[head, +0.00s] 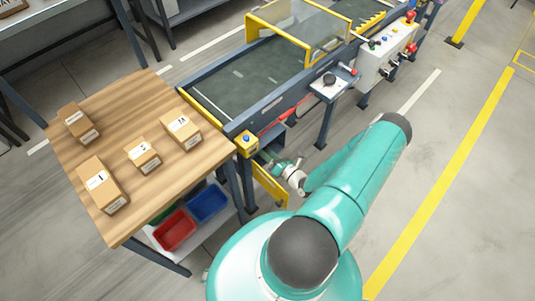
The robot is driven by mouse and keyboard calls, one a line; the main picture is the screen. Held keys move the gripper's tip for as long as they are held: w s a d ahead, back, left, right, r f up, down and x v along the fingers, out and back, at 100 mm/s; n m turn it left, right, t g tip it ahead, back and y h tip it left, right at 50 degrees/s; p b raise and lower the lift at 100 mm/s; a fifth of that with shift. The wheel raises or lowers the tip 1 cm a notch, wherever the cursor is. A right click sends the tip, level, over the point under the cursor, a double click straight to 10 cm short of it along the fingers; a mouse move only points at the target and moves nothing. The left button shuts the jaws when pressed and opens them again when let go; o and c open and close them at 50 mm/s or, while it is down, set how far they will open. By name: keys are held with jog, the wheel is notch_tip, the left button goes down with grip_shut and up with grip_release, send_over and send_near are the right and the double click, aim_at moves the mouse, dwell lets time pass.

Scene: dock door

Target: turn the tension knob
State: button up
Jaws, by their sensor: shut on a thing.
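My arm reaches from the bottom of the head view toward the near end of the conveyor (228,88). My gripper (268,160) is at the side of the conveyor frame, just right of and below a yellow box with a blue button (247,143). It is shut on a small part there, which I take to be the tension knob. The knob is hidden by the jaws, so its shape and angle cannot be told. A separate round black knob (330,79) sits on a small side plate farther along the conveyor, apart from my gripper.
A wooden table (130,180) with several cartons stands at left. Red (175,229) and blue (207,202) bins sit below it. A yellow guard (306,47) spans the belt. A grey control box (386,55) stands beyond the side plate. The floor at right is clear.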

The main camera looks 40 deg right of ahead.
jog(key=shift+m, duration=0.6)
jog(key=o, duration=0.9)
jog(key=shift+o, duration=0.2)
